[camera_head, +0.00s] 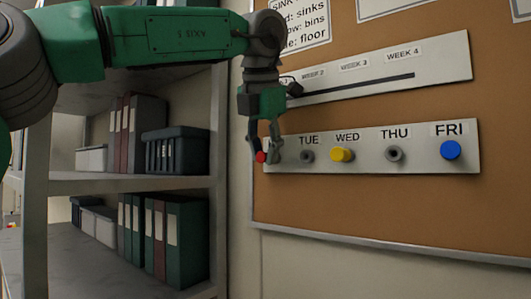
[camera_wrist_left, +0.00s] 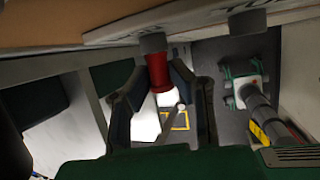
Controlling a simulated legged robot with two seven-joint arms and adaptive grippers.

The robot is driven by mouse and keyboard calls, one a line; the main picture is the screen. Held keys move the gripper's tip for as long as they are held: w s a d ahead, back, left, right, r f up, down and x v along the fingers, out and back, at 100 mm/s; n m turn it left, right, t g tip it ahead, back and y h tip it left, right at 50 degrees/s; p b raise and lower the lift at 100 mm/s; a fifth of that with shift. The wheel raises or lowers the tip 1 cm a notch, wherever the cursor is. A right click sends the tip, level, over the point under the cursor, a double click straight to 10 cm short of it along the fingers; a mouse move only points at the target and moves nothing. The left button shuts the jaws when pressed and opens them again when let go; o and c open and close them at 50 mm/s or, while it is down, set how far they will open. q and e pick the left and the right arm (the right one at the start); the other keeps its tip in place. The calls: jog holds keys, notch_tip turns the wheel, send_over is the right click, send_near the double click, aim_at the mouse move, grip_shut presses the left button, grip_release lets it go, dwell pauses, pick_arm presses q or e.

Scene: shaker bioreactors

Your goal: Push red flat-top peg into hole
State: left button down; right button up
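The red peg (camera_wrist_left: 158,73) is between the fingers of my left gripper (camera_wrist_left: 158,78) in the left wrist view, with a finger close against each side. In that view a grey socket (camera_wrist_left: 152,43) on the board is directly above the peg and in line with it; I cannot tell how deep the peg sits. In the head view the left gripper (camera_head: 264,153) points down at the left end of the white weekday board (camera_head: 374,135), and the red peg (camera_head: 261,157) shows at its fingertips. The fingers hide the label there. My right gripper is not in view.
The board bears grey sockets under TUE (camera_head: 307,156) and THU (camera_head: 394,154), a yellow peg (camera_head: 342,154) under WED and a blue peg (camera_head: 450,150) under FRI. A slotted week board (camera_head: 440,65) hangs above. Shelves with binders (camera_head: 186,240) stand left.

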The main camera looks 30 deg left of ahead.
pick_arm(q)
jog(key=shift+s, duration=0.3)
jog(key=shift+s+a+b, duration=0.1)
jog(key=shift+s+b, duration=0.2)
jog(key=shift+s, duration=0.1)
jog(key=shift+s, duration=0.35)
jog(key=shift+s, duration=0.3)
jog(key=shift+b, duration=0.3)
jog(key=s+b, duration=0.1)
jog(key=s, duration=0.2)
jog(key=shift+a+b, duration=0.2)
jog(key=shift+b, duration=0.1)
